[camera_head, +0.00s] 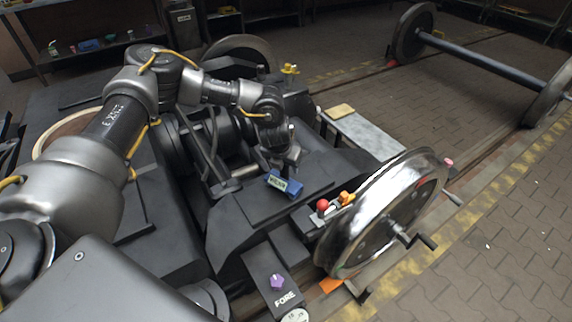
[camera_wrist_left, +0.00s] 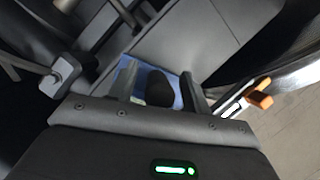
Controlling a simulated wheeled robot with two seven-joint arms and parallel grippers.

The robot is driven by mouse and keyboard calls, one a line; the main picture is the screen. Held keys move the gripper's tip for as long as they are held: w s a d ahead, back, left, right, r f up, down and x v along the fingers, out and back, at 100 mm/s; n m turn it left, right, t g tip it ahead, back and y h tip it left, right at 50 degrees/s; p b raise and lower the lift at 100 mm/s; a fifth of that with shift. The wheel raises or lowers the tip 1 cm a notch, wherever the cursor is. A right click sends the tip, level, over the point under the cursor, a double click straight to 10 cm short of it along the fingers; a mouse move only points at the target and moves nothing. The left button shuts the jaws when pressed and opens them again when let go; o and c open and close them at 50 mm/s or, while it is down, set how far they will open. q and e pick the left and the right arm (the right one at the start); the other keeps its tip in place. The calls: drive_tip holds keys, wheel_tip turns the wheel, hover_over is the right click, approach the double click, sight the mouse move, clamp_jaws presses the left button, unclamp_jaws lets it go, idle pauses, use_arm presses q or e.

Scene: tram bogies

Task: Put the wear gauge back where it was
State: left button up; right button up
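The wear gauge (camera_head: 285,184) is a small blue block with a pale label, above or on the dark flat plate (camera_head: 290,200) of the bogie. My left gripper (camera_head: 284,164) points down at it, its fingertips at the block's upper side. In the left wrist view the blue gauge (camera_wrist_left: 158,86), with a dark rounded part in its middle, fills the gap between the two fingers (camera_wrist_left: 160,88). The left gripper looks shut on it. Whether the gauge touches the plate is hard to tell. My right gripper is not in view.
A shiny wheel (camera_head: 385,215) with a crank stands right of the plate. Beside it are a red ball knob (camera_head: 322,205) and an orange part (camera_head: 346,198). A purple knob (camera_head: 277,281) sits in front.

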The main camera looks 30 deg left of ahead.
sight(280, 181)
use_arm(q)
drive_tip(key=p+v, duration=0.1)
drive_tip(key=v, duration=1.1)
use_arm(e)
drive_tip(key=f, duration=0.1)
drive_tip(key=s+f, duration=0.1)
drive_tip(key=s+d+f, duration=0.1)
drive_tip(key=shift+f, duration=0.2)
